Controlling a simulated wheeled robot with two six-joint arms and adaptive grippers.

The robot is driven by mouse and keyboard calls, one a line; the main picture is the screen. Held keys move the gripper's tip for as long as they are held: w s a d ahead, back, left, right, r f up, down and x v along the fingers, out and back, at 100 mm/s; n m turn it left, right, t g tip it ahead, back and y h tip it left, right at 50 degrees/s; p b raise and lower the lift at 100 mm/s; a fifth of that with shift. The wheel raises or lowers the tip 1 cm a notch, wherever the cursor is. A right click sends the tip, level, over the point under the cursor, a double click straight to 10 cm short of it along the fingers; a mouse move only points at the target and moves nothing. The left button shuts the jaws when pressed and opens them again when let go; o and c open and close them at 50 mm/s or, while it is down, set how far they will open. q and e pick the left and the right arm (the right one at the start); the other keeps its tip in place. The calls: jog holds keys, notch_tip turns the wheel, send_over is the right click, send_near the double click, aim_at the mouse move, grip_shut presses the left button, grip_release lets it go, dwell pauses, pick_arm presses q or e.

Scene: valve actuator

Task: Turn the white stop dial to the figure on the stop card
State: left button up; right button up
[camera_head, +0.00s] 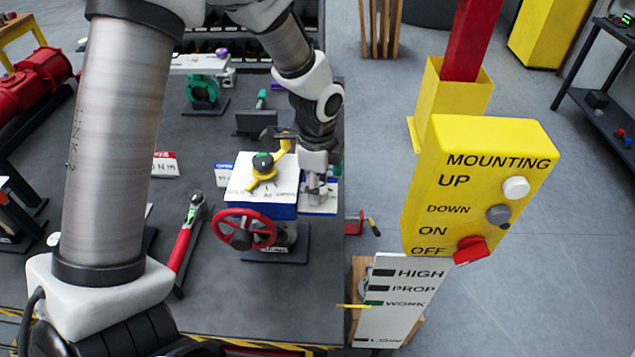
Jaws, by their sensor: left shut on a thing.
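The valve actuator has a white top (240,184) over a blue body (258,211), with a yellow pointer (264,177) on top and a red handwheel (244,230) at its front. My left gripper (317,196) points down at the actuator's right side, shut on a small part there, which looks like the white stop dial. The fingers mostly hide that part, and its setting cannot be read. A white and blue card (222,175) stands left of the actuator, and a red and white card (165,164) farther left. I cannot tell which is the stop card. My right gripper is not in view.
A red-handled wrench (183,240) lies on the dark bench (215,290) left of the handwheel. A green ring-shaped part (203,92) stands at the back. A yellow control box (480,190) and a white level board (395,310) stand right of the bench.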

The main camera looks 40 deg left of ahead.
pick_arm(q)
jog(key=shift+s+f+n, duration=0.15)
jog(key=shift+n, duration=0.45)
jog(key=o, duration=0.9)
jog(key=shift+c, duration=0.2)
jog(key=shift+r, duration=0.2)
notch_tip(320, 180, up, 12)
jog(key=shift+f, duration=0.2)
